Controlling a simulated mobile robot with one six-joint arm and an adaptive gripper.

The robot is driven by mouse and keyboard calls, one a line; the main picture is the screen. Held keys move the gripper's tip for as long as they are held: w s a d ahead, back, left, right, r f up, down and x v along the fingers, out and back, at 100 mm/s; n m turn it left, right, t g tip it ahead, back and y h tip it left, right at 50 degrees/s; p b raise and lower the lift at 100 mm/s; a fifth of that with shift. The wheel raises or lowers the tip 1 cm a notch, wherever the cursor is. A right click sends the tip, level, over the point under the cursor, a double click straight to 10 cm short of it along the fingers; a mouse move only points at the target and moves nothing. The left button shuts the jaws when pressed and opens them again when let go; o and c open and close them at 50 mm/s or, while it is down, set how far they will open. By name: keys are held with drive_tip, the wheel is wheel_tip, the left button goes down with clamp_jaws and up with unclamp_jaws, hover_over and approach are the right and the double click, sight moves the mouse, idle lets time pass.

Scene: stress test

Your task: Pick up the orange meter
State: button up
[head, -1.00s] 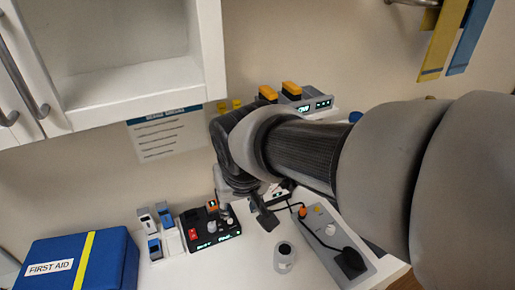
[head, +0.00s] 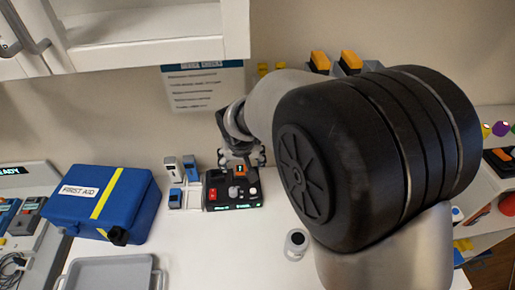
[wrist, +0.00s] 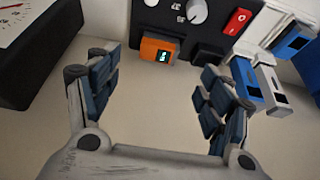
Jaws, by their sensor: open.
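The orange meter (wrist: 159,50) with a small green display stands against the front of a black control panel (wrist: 170,14) in the wrist view. In the head view a small orange patch of the meter (head: 239,170) shows just below my gripper (head: 241,154). In the wrist view my gripper (wrist: 160,72) is open, with its two padded fingers spread. The meter lies beyond the fingertips, in line with the gap between them. No touch is visible. My arm hides part of the counter in the head view.
The panel carries a red switch (wrist: 238,21) and a knob (wrist: 193,11). White and blue devices (wrist: 265,85) stand right of the gripper in the wrist view. A blue first aid box (head: 105,204), grey tray (head: 108,273) and small white canister (head: 296,244) share the counter. A cabinet hangs above.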

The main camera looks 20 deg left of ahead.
sight(243, 170)
drive_tip(key=b+x, duration=0.2)
drive_tip(key=x, duration=0.6)
drive_tip(key=shift+w+f, duration=0.15)
drive_tip(key=shift+f, duration=0.1)
drive_tip(key=shift+c, duration=0.3)
drive_tip(key=c, duration=1.2)
drive_tip(key=shift+r, duration=0.15)
